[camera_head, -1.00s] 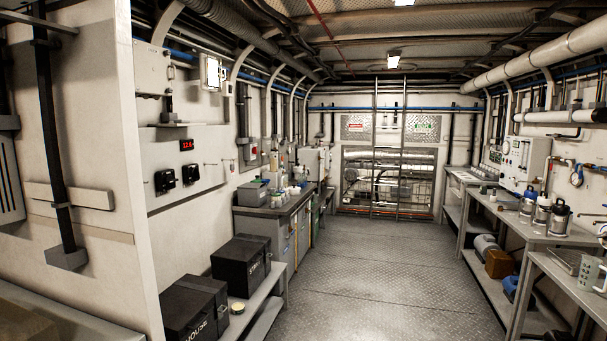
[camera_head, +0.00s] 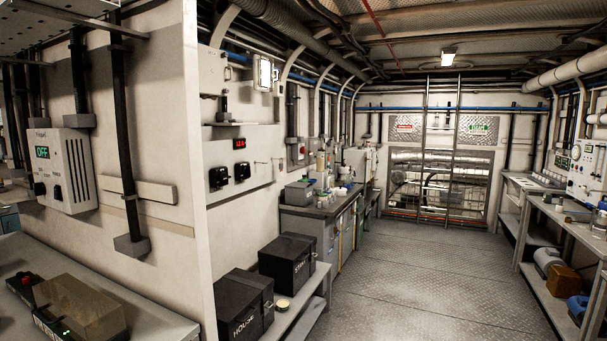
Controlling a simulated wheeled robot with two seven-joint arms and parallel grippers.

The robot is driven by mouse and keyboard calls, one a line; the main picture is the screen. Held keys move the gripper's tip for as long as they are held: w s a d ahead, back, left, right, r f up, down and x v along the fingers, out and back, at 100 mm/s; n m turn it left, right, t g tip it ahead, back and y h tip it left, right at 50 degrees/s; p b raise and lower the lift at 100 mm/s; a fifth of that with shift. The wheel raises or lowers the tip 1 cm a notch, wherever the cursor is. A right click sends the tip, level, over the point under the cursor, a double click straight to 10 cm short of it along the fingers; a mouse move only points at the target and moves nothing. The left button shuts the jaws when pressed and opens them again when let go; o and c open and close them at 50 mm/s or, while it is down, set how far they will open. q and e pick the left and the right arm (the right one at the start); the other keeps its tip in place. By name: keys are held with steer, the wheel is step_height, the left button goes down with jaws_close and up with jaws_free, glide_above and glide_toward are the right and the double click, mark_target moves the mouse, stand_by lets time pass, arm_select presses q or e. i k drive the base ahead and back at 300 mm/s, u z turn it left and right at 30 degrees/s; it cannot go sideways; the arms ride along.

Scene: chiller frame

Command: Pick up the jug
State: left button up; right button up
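I cannot make out a jug for certain in the head view. Several small bottles and containers (camera_head: 340,190) stand on the far left counter (camera_head: 322,210), too small to tell whether one is a jug. Neither of my grippers shows.
A grey bench (camera_head: 165,312) with a brown-topped box (camera_head: 85,308) is at the near left, beside a white partition (camera_head: 200,150). Black cases (camera_head: 288,262) sit on a low shelf. A workbench (camera_head: 575,215) runs along the right. The floor (camera_head: 410,285) between is clear; a ladder (camera_head: 453,150) stands at the back.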

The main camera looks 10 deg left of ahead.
mark_target(331, 177)
steer(key=z, duration=0.15)
steer(key=i, duration=1.3)
steer(key=z, duration=0.3)
steer(key=i, duration=4.65)
steer(key=u, duration=0.65)
steer(key=i, duration=1.75)
steer(key=u, duration=0.3)
